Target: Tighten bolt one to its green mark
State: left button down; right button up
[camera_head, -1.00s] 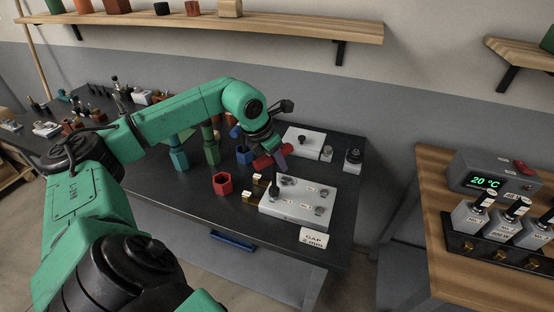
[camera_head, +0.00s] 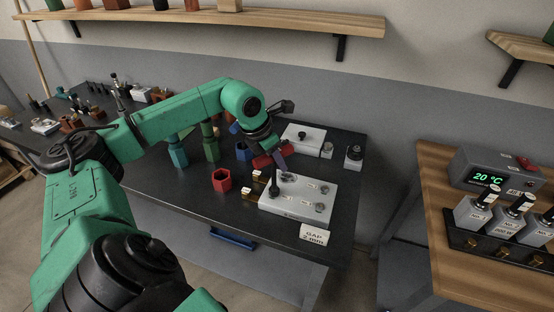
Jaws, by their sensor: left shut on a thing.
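A light grey plate (camera_head: 295,211) with several round bolt positions and small labels lies on the dark table. A dark upright tool (camera_head: 274,185) stands at the plate's left back corner. My left gripper (camera_head: 279,166) reaches down from above to the top of this tool and is shut on it. The bolt under the tool and any green mark are hidden or too small to make out. Round bolts (camera_head: 320,207) show at the plate's right side. Which bolt is number one cannot be read. My right gripper is not in view.
A card reading "GAP 2 mm" (camera_head: 314,235) stands at the table's front edge. A red hexagonal cup (camera_head: 221,180) and small brass blocks (camera_head: 250,193) sit left of the plate. Another pale plate (camera_head: 303,139) lies behind. A wooden table (camera_head: 440,215) stands at right.

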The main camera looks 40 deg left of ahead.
pick_arm(q)
jog(key=m, duration=0.2)
jog(key=m+g+h, duration=0.1)
jog(key=m, duration=0.1)
jog(key=m+h, duration=0.1)
jog(key=m, duration=0.1)
jog(key=shift+s+d+r+m, duration=0.1)
jog(key=shift+d+m, duration=0.15)
jog(key=shift+m, duration=0.15)
jog(key=m+g, duration=0.1)
jog(key=m, duration=0.2)
jog(key=m+g+h, duration=0.1)
jog(key=m, duration=0.1)
jog(key=shift+s+d+m, duration=0.2)
jog(key=shift+m, duration=0.2)
jog(key=shift+a, duration=0.1)
jog(key=shift+n, duration=0.6)
jog(key=shift+s, duration=0.1)
jog(key=shift+r+p, duration=0.9)
jog(key=shift+r, duration=0.05)
jog(key=shift+r+p, duration=0.6)
jog(key=shift+r, duration=0.15)
